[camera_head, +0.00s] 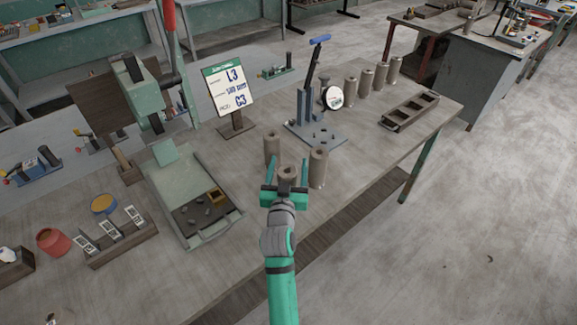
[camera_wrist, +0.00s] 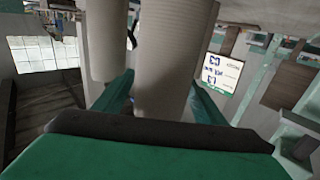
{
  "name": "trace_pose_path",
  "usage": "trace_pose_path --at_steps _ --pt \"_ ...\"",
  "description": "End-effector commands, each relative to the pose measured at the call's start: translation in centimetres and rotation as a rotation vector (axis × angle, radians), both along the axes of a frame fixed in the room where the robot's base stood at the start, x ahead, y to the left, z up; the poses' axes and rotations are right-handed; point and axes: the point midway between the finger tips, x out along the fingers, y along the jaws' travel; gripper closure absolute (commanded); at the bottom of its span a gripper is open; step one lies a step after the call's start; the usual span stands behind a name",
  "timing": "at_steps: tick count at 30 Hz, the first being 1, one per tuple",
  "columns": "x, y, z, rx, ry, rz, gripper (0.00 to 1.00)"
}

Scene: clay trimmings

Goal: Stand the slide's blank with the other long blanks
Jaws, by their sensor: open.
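My gripper (camera_head: 288,178) is open, its green fingers (camera_wrist: 208,108) spread on either side of a tan cylindrical blank (camera_head: 289,171). In the wrist view this blank (camera_wrist: 172,60) fills the gap between the fingers; I cannot tell whether they touch it. Another blank (camera_wrist: 107,40) shows left of the nearest one in the wrist view. Several similar blanks (camera_head: 365,83) stand in a row at the back right. Which blank is the slide's one is not clear.
A blue-handled lever press (camera_head: 315,130) stands behind the near blanks.

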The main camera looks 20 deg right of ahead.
Motion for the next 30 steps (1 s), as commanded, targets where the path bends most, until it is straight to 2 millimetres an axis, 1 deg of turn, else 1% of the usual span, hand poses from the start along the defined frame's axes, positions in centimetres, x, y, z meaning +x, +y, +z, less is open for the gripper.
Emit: trace_pose_path --at_steps 2,5,12,18,24,30 --pt "-0.5 0.2 0.0 0.000 0.000 0.000 0.35" --pt "-1.7 0.8 0.0 0.000 0.000 0.000 0.35" --pt "-5.9 2.8 0.0 0.000 0.001 0.001 0.35" --pt "-8.9 4.1 0.0 0.000 0.001 0.000 0.35" --pt "-10.5 4.9 0.0 0.000 0.001 0.000 0.35" --pt "-10.9 5.1 0.1 0.000 -0.001 0.000 0.35"
